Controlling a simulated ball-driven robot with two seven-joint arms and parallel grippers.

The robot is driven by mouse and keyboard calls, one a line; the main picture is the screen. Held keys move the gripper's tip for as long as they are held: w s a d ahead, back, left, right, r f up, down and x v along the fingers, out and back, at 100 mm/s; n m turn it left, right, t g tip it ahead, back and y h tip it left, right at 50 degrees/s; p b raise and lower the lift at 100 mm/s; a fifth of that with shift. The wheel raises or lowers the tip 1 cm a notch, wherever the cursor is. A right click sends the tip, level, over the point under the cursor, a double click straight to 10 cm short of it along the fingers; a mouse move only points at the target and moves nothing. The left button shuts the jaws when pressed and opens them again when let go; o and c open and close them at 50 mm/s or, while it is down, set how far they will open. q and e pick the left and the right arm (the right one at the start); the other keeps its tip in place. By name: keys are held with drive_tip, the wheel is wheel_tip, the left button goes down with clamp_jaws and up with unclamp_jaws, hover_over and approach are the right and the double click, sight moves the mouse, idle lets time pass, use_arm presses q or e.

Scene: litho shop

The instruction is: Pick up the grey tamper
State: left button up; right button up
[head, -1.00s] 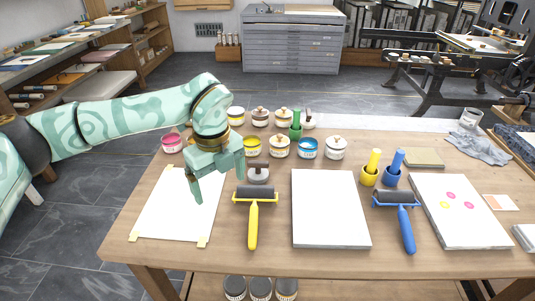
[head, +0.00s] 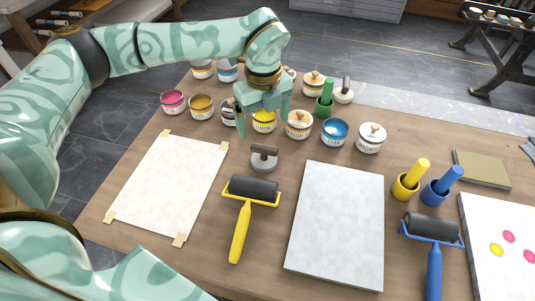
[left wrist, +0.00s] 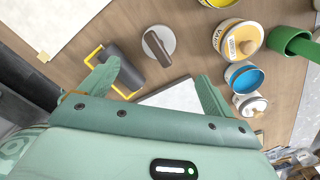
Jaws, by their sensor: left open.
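The grey tamper (head: 264,158), a round grey disc with a dark bar handle, stands upright on the wooden table behind the yellow roller. In the left wrist view the tamper (left wrist: 157,42) shows from above, beyond the fingertips and roughly between them. My left gripper (head: 265,120) is open and empty. In the head view it hangs in front of the ink cans, just behind the tamper and apart from it. Its two fingers (left wrist: 155,82) are spread wide in the left wrist view. My right gripper is not in view.
The yellow roller (head: 252,189) lies in front of the tamper. A pale stone slab (head: 338,225) lies to the right, a taped white sheet (head: 168,190) to the left. Several ink cans, including a yellow one (head: 264,122) and a blue one (head: 334,132), crowd behind.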

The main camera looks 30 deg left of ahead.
sight(264, 147)
use_arm(q)
wheel_tip(264, 147, down, 7)
drive_tip(key=shift+f+b, duration=0.1)
drive_tip(key=shift+b, duration=0.9)
wheel_tip(264, 147, down, 5)
drive_tip(key=b, duration=0.3)
drive_tip(key=shift+f, duration=0.2)
drive_tip(key=shift+s+r, duration=0.1)
drive_tip(key=shift+r, duration=0.1)
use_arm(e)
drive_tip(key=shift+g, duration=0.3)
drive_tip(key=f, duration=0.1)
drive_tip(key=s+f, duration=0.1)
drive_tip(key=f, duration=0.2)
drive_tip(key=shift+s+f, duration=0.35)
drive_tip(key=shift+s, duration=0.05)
use_arm(q)
drive_tip(key=c, duration=1.2)
